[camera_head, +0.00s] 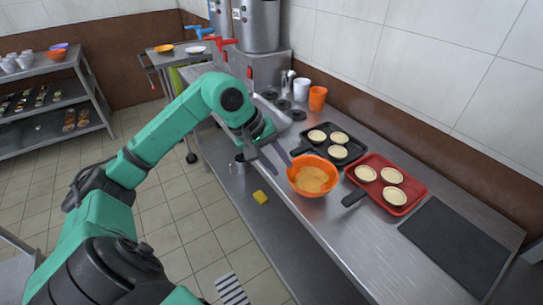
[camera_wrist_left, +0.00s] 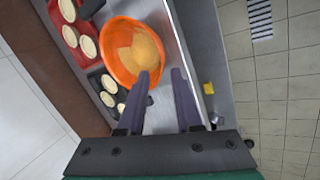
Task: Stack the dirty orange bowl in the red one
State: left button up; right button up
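The orange bowl (camera_head: 312,192) stands upright near the front edge of the steel counter, with a pale yellow-brown residue inside. It also shows in the left wrist view (camera_wrist_left: 112,48). My left gripper (camera_head: 279,164) is just left of the bowl in the head view. In the left wrist view its two fingers (camera_wrist_left: 160,73) are apart with nothing held between them. One fingertip overlaps the bowl's rim there; I cannot tell if it touches. No red bowl can be made out. My right gripper is not in view.
Right of the bowl are a black tray (camera_head: 321,148) and a red tray (camera_head: 414,184) with pale round items, then a dark mat (camera_head: 455,247). Orange (camera_head: 317,98) and white (camera_head: 301,89) cups stand behind. A yellow sponge (camera_head: 260,197) lies on the lower shelf.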

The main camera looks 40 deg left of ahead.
pick_arm(q)
jog(key=shift+o, duration=0.6)
jog(key=v, duration=0.5)
jog(key=shift+r+b, duration=0.1)
jog(key=shift+b, duration=0.2)
jog(key=n+t+b, duration=0.2)
jog(key=n, duration=2.8)
send_near(297, 173)
jog(key=p+x, duration=0.3)
jog(key=x, duration=0.3)
jog(key=shift+w+f, duration=0.15)
jog(key=shift+f, duration=0.1)
grip_shut()
